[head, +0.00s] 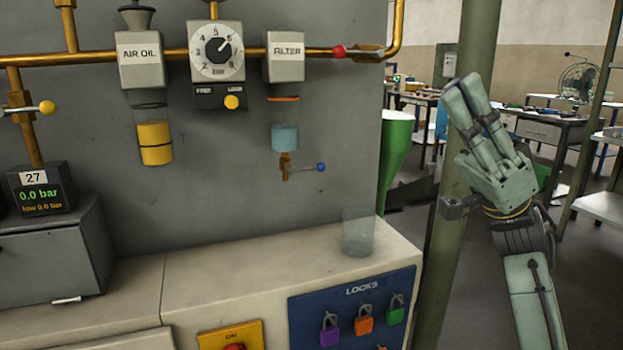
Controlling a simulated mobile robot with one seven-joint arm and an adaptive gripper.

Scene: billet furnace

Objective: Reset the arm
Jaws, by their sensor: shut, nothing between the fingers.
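My gripper (464,88) is at the right of the head view, raised and pointing up and slightly left. Its green fingers are shut together with nothing between them. It stands in front of a green post and is apart from the panel and the counter. The lower part of my arm runs down out of the picture.
A clear cup (358,233) stands near the right end of the counter (250,262). The grey panel (330,190) carries brass pipes, an air oil unit (141,62), a dial (216,52) and a filter (285,60). A green post (446,240) stands beside my arm.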

